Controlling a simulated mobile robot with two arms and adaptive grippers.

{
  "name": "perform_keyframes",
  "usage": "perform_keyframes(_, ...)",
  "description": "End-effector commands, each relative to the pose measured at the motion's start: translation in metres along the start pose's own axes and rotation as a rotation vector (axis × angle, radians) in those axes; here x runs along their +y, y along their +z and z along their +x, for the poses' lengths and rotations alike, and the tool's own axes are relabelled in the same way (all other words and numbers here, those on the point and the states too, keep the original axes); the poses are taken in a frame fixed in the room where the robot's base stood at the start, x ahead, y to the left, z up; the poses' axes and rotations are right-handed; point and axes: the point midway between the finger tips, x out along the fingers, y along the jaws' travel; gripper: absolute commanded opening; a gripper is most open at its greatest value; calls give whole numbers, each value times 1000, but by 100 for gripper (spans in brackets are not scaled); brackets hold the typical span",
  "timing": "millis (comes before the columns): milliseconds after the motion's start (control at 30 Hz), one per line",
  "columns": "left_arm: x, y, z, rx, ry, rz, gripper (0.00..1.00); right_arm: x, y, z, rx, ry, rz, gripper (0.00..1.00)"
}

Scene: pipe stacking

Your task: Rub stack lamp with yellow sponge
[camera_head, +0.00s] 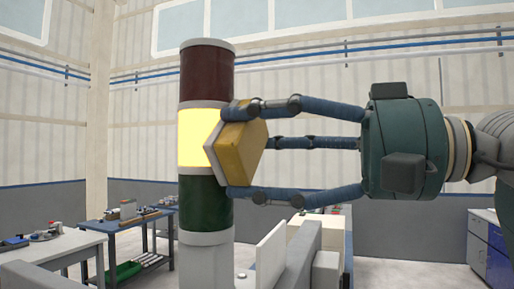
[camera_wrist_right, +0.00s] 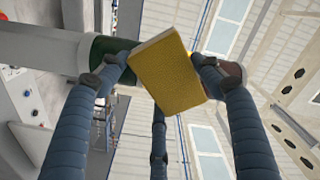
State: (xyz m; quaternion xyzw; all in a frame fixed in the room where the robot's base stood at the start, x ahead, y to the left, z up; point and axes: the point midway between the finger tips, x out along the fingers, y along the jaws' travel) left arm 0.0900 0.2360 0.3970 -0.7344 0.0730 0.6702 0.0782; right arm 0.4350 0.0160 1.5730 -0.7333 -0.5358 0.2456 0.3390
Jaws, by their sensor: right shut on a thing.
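The stack lamp (camera_head: 205,218) stands upright in the head view, with a dark red segment on top, a lit yellow one in the middle and a dark green one below. My right gripper (camera_head: 250,148) is shut on the yellow sponge (camera_head: 246,146) and comes in from the right. The sponge is tilted, and its pale face is against or very close to the lit yellow segment. In the right wrist view the sponge (camera_wrist_right: 172,72) sits between my fingers and hides the middle of the stack lamp (camera_wrist_right: 105,52). My left gripper is not in view.
The lamp rises from grey-white machine housing (camera_head: 300,255). A blue table (camera_head: 130,222) with small items and a white bench (camera_head: 50,245) stand at the left. A blue-and-white cabinet (camera_head: 488,250) is at the far right. The air above the lamp is clear.

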Motion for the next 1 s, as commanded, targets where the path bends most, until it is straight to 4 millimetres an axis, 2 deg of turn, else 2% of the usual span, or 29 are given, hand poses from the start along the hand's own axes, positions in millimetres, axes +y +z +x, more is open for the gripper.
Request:
perform_keyframes(300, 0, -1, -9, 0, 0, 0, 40, 18, -23, -2, 1, 1, 3, 44)
perform_keyframes(500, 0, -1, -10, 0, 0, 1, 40, 23, -28, -2, 0, 0, 2, 44)
perform_keyframes(833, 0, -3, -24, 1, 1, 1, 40, 11, -38, 1, 0, 0, 1, 44)
perform_keyframes(1000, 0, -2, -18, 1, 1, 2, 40, 7, -30, 1, 0, 0, -2, 44)
